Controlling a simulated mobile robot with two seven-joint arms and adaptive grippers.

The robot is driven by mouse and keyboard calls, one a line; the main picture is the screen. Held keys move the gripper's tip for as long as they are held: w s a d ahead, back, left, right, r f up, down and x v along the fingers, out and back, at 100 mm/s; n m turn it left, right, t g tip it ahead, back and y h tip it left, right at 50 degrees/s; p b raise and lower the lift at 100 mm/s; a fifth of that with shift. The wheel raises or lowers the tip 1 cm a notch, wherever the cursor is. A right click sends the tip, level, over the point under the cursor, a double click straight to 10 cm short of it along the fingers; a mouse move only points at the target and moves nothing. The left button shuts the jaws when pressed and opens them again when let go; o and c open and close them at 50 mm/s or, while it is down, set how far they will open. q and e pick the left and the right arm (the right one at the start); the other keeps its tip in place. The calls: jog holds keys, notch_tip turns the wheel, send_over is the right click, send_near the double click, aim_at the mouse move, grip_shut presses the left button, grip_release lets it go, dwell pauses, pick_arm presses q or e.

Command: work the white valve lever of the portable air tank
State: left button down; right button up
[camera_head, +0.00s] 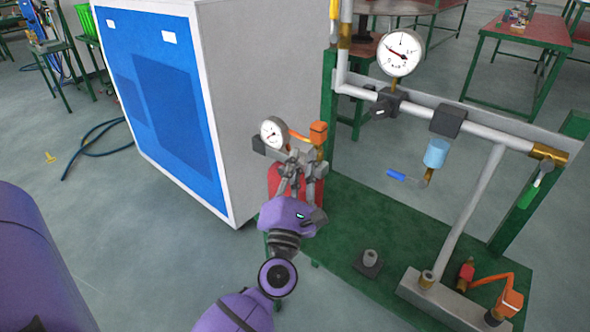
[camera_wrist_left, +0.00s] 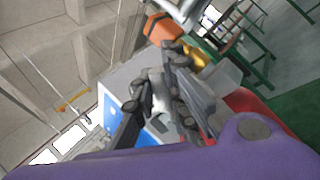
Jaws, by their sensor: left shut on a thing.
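The portable air tank (camera_head: 273,180) is red and stands between the blue and white cabinet and the green frame. Its top carries a round white gauge (camera_head: 272,132) and an orange block (camera_head: 318,132). My left gripper (camera_head: 297,165) is at the tank's top fittings, just below and between the gauge and the block. In the left wrist view its dark fingers (camera_wrist_left: 160,95) close around a pale piece, which looks like the white valve lever (camera_wrist_left: 157,88). The fingers hide most of the lever. The tank's red side also shows in the left wrist view (camera_wrist_left: 250,100). My right gripper is not in view.
The blue and white cabinet (camera_head: 245,90) stands close on the left. A green base (camera_head: 350,225) with grey pipes, a large gauge (camera_head: 399,53) and a blue-handled valve (camera_head: 407,181) stands on the right. A blue hose (camera_head: 95,140) lies on the floor at left.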

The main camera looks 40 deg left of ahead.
pick_arm(q)
jog(key=f+m+t+h+b, duration=0.1)
jog(key=m+h+b, duration=0.1)
jog(key=m, duration=0.1)
jog(key=d+f+m+t+h+b, duration=0.1)
jog(key=m+h+b, duration=0.1)
jog(key=m, duration=0.1)
jog(key=f+m+t+h+b, duration=0.1)
jog(key=f+m+h+b, duration=0.1)
jog(key=m, duration=0.2)
jog(key=shift+d+t, duration=0.4)
jog(key=shift+f+m+h+b, duration=0.15)
jog(key=shift+m+h+b, duration=0.2)
jog(key=shift+m+h, duration=0.2)
jog(key=m+h, duration=0.1)
jog(key=m, duration=0.1)
jog(key=f+m+h+b, duration=0.1)
jog(key=shift+d+m+h, duration=0.1)
jog(key=shift+m+h, duration=0.15)
jog(key=shift+m, duration=0.1)
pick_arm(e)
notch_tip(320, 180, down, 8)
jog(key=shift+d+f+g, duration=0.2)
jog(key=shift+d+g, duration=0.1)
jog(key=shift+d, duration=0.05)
pick_arm(q)
jog(key=c, duration=1.7)
grip_release()
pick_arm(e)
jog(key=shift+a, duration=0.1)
